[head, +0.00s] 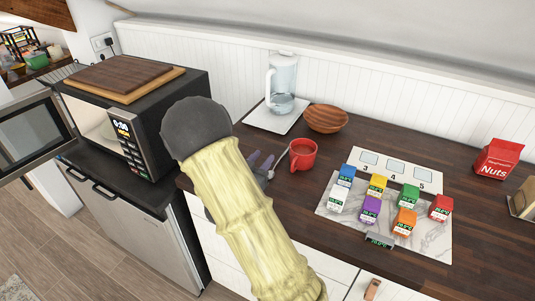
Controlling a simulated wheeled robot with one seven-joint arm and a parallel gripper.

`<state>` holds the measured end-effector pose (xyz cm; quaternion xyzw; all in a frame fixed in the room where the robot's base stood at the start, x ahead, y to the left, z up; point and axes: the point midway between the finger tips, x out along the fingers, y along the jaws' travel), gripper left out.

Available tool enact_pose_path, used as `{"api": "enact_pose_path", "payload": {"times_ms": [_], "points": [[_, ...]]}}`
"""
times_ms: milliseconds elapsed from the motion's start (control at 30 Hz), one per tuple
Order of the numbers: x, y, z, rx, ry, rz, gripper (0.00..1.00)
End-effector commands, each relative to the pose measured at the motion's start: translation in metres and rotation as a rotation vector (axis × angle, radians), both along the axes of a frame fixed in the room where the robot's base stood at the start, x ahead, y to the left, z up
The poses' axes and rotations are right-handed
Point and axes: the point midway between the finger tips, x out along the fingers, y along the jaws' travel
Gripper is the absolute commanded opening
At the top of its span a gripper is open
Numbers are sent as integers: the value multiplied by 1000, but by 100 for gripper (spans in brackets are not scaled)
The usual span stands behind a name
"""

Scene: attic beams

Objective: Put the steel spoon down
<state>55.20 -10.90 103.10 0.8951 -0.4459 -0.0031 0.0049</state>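My gripper (262,167) is over the near edge of the dark wooden counter (330,205), left of a red mug (306,155). My yellow-sleeved arm covers much of it, and I cannot tell whether its fingers are open or shut. A thin greyish sliver (281,158) shows between the gripper and the mug. It may be part of the steel spoon, but it is too small to be sure. I cannot tell whether it touches the gripper or the mug.
Several small coloured cartons stand on a marble board (431,243) at the right, by a numbered white card (395,167). A glass jug (283,80), wooden bowl (326,118) and red nuts packet (497,160) stand farther back. The microwave (140,120) door hangs open at left.

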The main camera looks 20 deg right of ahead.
Motion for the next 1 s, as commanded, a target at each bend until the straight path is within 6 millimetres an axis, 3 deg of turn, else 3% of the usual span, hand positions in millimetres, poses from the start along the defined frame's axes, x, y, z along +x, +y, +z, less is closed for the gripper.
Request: {"api": "enact_pose_path", "payload": {"times_ms": [267,733,1000], "points": [[-5,10,0,-1,0,3,32],[-5,10,0,11,5,10,32],[6,26,-12,242,129,179,32]]}}
